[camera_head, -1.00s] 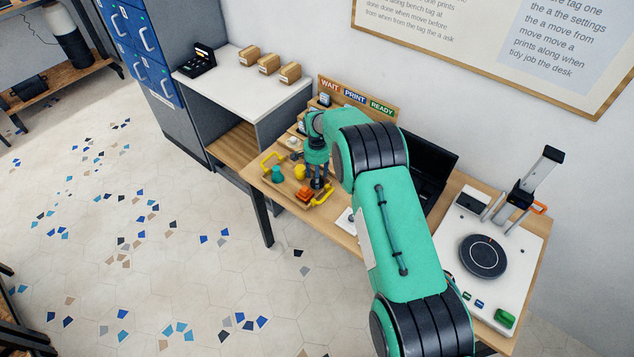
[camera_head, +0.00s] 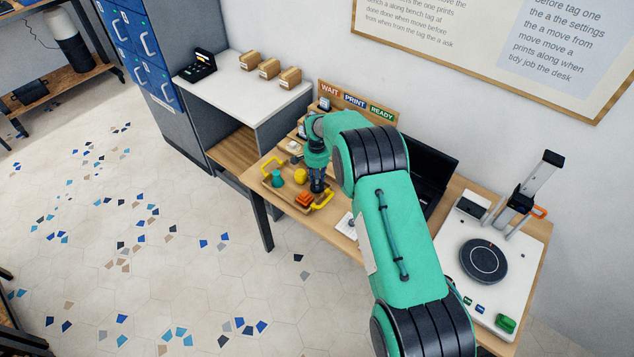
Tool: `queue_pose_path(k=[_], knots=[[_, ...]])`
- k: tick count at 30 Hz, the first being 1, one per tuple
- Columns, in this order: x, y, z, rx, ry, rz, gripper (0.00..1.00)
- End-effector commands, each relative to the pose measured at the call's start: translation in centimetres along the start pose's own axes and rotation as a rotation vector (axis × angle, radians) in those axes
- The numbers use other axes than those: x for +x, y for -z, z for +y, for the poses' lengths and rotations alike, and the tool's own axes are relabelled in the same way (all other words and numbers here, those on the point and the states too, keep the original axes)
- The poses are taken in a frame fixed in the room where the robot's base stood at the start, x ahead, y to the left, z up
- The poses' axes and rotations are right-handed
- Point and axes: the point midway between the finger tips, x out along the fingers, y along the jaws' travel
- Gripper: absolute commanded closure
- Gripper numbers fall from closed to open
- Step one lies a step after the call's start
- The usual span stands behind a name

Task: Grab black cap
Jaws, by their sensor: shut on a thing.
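My gripper (camera_head: 317,184) points down over the right part of a wooden tray (camera_head: 268,184) with yellow handles. It is shut on the black cap (camera_head: 317,190), a small dark piece low between the fingers. The fingers and the cap blend together, so the cap's outline is mostly hidden. I cannot tell whether the cap touches the tray floor.
In the tray, a teal piece (camera_head: 277,177), a yellow piece (camera_head: 300,175) and an orange piece (camera_head: 304,198) stand close to the gripper. A sign board (camera_head: 355,102) rises behind.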

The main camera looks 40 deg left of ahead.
Motion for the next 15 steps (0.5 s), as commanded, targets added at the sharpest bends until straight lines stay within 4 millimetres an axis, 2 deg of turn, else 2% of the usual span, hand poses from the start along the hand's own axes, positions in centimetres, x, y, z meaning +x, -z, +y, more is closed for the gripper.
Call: queue_pose_path(k=[5,15], knots=[[-1.8,0.0,0.0,0.0,0.001,0.001,0.95],[-7.0,0.0,0.0,0.0,0.001,0.001,0.95]])
